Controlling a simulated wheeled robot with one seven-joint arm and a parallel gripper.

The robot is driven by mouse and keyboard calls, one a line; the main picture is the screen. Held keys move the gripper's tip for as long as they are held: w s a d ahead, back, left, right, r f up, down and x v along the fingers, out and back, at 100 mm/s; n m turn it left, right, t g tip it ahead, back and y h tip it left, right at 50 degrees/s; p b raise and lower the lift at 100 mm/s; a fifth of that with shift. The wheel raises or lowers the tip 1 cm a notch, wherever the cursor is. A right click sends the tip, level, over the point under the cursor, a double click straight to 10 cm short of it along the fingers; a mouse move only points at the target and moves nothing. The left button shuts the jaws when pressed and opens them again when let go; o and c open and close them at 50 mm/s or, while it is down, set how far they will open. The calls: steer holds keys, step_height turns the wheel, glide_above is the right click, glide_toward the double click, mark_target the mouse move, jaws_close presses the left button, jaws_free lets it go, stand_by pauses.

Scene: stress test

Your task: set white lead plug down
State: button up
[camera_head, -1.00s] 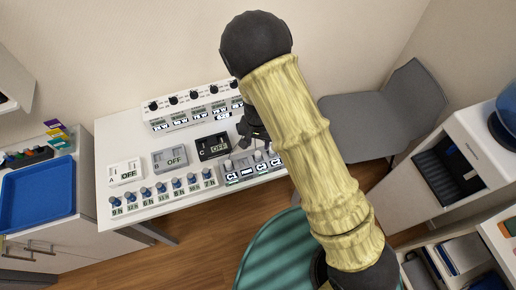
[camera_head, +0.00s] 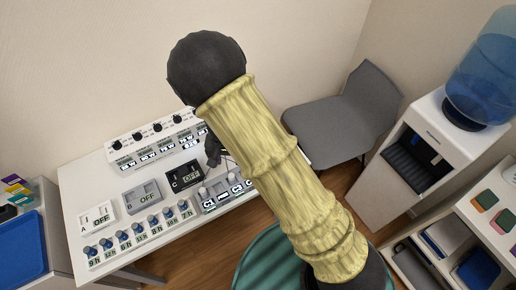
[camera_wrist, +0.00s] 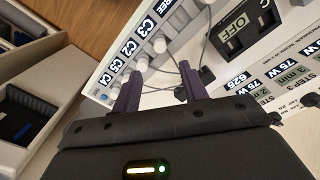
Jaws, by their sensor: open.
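My gripper (camera_wrist: 160,75) shows in the wrist view with two dark purple fingers spread apart, and nothing is clearly held between them. It is over the labelled strip (camera_wrist: 125,50) marked C2 to C5 and FREE. Several white round plugs (camera_wrist: 160,45) stand in a row on this strip, close to the fingertips. I cannot tell which one is the white lead plug. Thin pale leads (camera_wrist: 175,58) curve between and beside the fingers. In the head view my gripper (camera_head: 213,150) is small and dark beside the black unit C, partly covered by my arm.
On the white table are unit C (camera_head: 184,176) reading OFF, grey unit B (camera_head: 142,197), white unit A (camera_head: 98,219), a row of blue-knobbed timers (camera_head: 138,232) and a knobbed panel (camera_head: 155,143) at the back. A grey chair (camera_head: 335,125) and water dispenser (camera_head: 435,150) stand to the right.

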steer(key=s+d+r+t, duration=0.1)
steer(key=s+d+r, duration=0.2)
steer(key=d+r, duration=0.6)
steer(key=s+d+r+t, duration=0.1)
steer(key=s+d+r, duration=0.3)
steer(key=d+r, duration=0.5)
steer(key=d, duration=0.7)
steer(key=shift+d+t, duration=0.3)
steer(key=shift+d, duration=0.05)
